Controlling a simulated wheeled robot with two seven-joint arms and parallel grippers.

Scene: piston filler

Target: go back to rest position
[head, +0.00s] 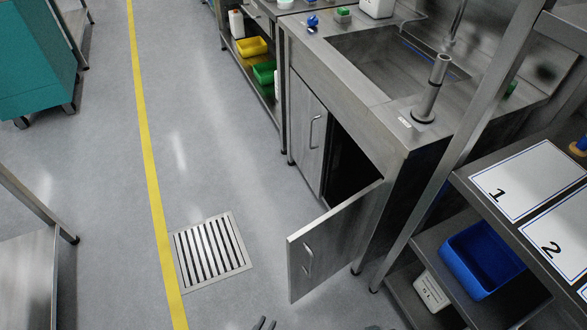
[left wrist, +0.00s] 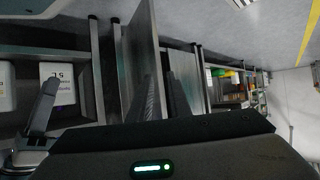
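My left gripper (head: 265,323) shows only by its fingertips at the bottom edge of the head view. The tips stand a little apart with nothing between them.
A steel shelf (head: 457,175) at right holds numbered mats, a blue bin (head: 480,258) and a white container (head: 432,291). The open door juts into the aisle. A floor drain (head: 211,252) and yellow line (head: 146,150) lie left of it. The aisle floor is clear.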

